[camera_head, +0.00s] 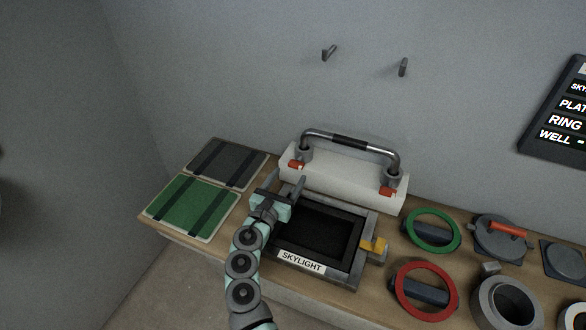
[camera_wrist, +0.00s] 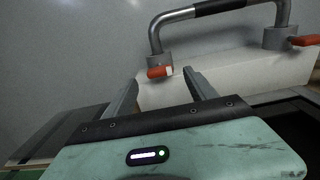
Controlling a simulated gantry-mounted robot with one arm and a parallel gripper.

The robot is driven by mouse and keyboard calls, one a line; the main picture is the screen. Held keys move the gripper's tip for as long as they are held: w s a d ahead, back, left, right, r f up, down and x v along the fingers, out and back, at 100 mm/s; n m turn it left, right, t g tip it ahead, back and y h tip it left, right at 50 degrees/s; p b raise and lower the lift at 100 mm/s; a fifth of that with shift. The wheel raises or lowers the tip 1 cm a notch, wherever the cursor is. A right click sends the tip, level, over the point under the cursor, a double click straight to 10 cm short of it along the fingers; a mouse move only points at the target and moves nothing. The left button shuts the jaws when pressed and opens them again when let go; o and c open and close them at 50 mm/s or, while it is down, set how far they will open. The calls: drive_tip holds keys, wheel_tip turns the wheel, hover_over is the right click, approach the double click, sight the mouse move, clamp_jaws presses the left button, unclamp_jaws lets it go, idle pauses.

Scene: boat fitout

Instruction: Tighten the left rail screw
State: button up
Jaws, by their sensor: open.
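A chrome rail with a black grip (camera_head: 350,141) stands on a white block (camera_head: 340,172) against the wall. At its left foot is the left rail screw, a red lever (camera_head: 295,164) with a pale end. In the wrist view this red lever (camera_wrist: 158,72) shows just beyond and between my fingertips. A second red lever (camera_head: 387,191) is at the right foot. My gripper (camera_head: 285,179) is open and empty, in front of the block's left end, its fingers pointing toward the left lever. It shows no contact with the lever.
The skylight frame (camera_head: 301,263) with a dark opening and a yellow latch (camera_head: 375,245) lies just right of my gripper. Green (camera_head: 192,207) and dark panels lie left. Green (camera_head: 432,230) and red (camera_head: 426,292) rings lie right. Two hooks are on the wall above.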

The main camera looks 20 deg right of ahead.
sight(294, 167)
drive_tip(key=shift+x, duration=2.15)
drive_tip(key=shift+b, duration=0.3)
drive_tip(key=c, duration=1.4)
